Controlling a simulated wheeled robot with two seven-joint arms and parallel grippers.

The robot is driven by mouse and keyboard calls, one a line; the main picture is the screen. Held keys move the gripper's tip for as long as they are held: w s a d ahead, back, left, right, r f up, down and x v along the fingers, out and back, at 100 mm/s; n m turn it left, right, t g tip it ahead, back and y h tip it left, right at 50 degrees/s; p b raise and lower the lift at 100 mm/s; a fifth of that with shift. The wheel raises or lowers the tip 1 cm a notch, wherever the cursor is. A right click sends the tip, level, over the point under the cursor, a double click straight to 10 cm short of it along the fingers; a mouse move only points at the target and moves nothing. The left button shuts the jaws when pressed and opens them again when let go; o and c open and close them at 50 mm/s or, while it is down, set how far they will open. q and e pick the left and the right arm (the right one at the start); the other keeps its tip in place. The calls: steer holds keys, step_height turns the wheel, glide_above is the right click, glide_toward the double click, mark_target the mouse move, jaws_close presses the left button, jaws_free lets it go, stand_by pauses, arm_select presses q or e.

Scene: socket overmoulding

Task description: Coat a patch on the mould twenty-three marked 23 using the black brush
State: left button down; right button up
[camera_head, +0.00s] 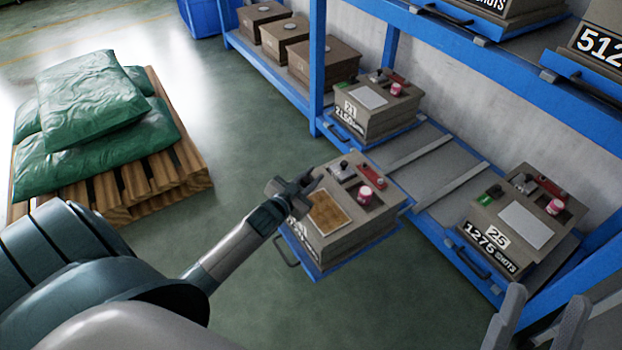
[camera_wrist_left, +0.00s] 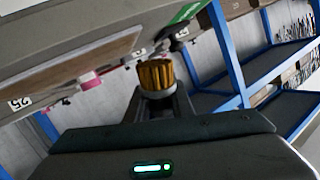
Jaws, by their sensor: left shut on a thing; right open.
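The grey-brown mould (camera_head: 345,235) on a pulled-out blue tray sits in the middle of the head view. Its number label is mostly hidden behind my left gripper; it stands between the moulds marked 21 and 25. A brown rectangular patch (camera_head: 328,213) lies on its top. My left gripper (camera_head: 296,192) is at the mould's left edge, shut on a brush. In the left wrist view the brush (camera_wrist_left: 157,77) shows golden-brown bristles and a grey ferrule; its handle is hidden. My right gripper (camera_head: 538,330) is open and empty at the bottom right.
A pink-red jar (camera_head: 365,195) stands on the middle mould. Mould 21 (camera_head: 375,108) and mould 25 (camera_head: 520,230) with pale patches sit on the blue rack. Green sacks (camera_head: 90,110) lie on a wooden pallet (camera_head: 150,180) at left. Floor in front is clear.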

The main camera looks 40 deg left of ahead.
arm_select(q)
step_height(320, 180, up, 2)
steer(key=shift+r+p, duration=0.15)
steer(key=shift+p, duration=0.8)
steer(key=shift+r+p, duration=1.6)
steer(key=shift+r, duration=0.05)
arm_select(e)
step_height(320, 180, down, 15)
steer(key=w+a+g+h, duration=0.1)
steer(key=a+g+h, duration=0.1)
steer(key=g, duration=0.7)
steer(key=shift+w+a+r+g+h, duration=0.15)
steer(key=shift+w+g+h, duration=0.15)
steer(key=shift+w, duration=0.1)
